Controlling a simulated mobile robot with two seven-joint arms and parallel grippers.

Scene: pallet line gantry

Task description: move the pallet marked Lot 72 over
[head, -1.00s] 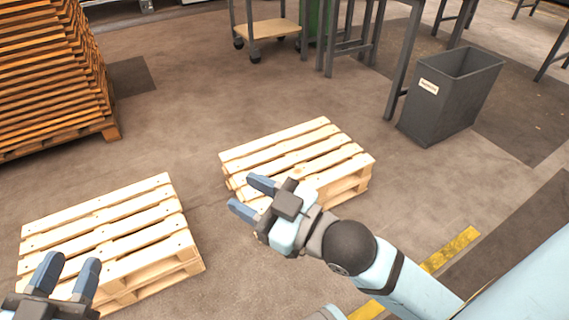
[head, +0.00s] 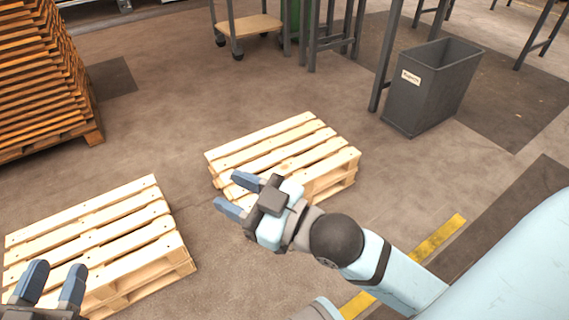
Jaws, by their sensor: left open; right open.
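Two pale wooden pallets lie on the floor in the head view. One pallet (head: 100,235) is at the lower left and the other pallet (head: 275,150) is near the middle. I see no Lot 72 mark on either from here. My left gripper (head: 50,284) is open and empty, in front of the left pallet's near edge in the picture. My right gripper (head: 231,194) is open and empty, in front of the near left corner of the middle pallet and hiding part of it. I cannot tell whether either gripper touches a pallet.
A tall stack of orange-brown pallets (head: 40,85) stands at the upper left. A grey bin (head: 425,95) with a small label stands at the right. A wheeled cart (head: 248,26) and metal table legs are at the back. Floor between the two pallets is clear.

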